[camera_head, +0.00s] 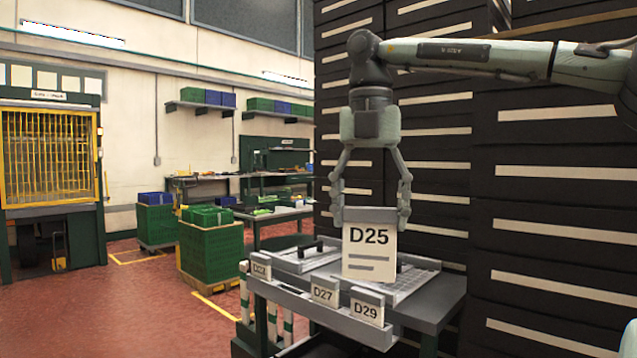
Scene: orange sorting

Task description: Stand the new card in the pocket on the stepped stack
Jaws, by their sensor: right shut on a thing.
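The new card (369,262), white and marked D25, hangs upright from my right gripper (370,212). The two fingers of this gripper are shut on the grey strip along the card's top edge. The card faces me above the grey trays, and its lower edge overlaps them in the picture; I cannot tell whether it touches. The front rail (291,299) of the stand bears smaller cards: one with a small, unclear label (260,267), D27 (324,292) and D29 (367,308). I cannot make out the empty pocket. My left gripper is not in view.
Grey trays (411,285) with black handles lie on the dark stand behind the rail. Tall black stacks (552,235) with pale stripes rise close behind and to the right. Green crates (211,250) stand at the left, with open red floor (130,310) before them.

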